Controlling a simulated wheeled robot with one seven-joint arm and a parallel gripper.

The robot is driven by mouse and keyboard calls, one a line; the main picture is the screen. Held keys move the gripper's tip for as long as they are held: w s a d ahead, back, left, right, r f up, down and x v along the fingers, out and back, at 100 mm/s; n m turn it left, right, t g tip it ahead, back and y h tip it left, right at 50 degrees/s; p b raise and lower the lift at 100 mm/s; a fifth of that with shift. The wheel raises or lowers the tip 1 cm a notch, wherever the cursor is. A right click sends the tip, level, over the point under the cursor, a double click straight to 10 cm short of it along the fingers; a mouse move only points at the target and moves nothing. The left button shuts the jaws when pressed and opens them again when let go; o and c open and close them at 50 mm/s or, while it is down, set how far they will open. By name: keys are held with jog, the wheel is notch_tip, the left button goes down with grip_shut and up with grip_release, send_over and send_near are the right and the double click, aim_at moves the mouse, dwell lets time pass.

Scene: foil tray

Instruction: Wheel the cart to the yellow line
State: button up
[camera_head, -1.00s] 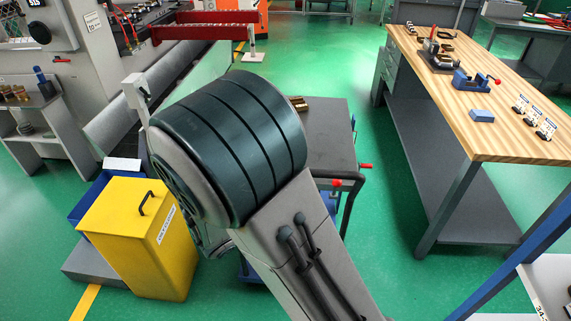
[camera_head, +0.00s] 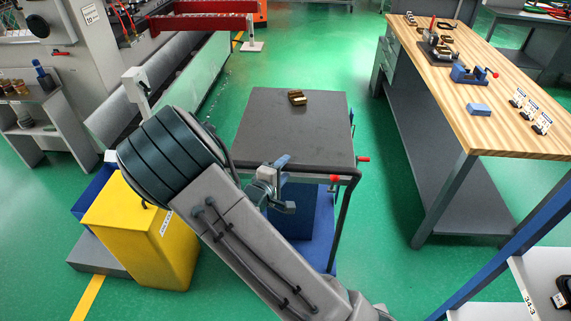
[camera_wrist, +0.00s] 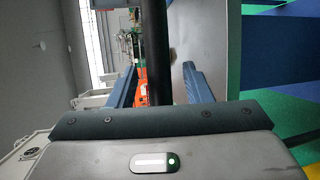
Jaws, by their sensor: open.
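The cart (camera_head: 255,118) has a dark grey top and a blue lower part, and stands mid-floor in the head view. Its dark push handle (camera_wrist: 155,40) runs along its near side and crosses the wrist view as a dark bar. My gripper (camera_head: 279,186) is at the near edge of the cart. In the wrist view my open gripper (camera_wrist: 158,72) has one blue finger on each side of the bar; contact cannot be told. A stretch of yellow line (camera_head: 88,298) shows on the floor at the lower left.
A brass part (camera_head: 297,97) lies on the cart top. A yellow bin (camera_head: 160,245) stands left of the cart, beside a blue box (camera_head: 92,195). A wooden-topped workbench (camera_head: 455,90) stands to the right. Green floor is clear behind the cart and between it and the bench.

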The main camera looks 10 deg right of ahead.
jog(key=shift+x, duration=0.95)
grip_shut()
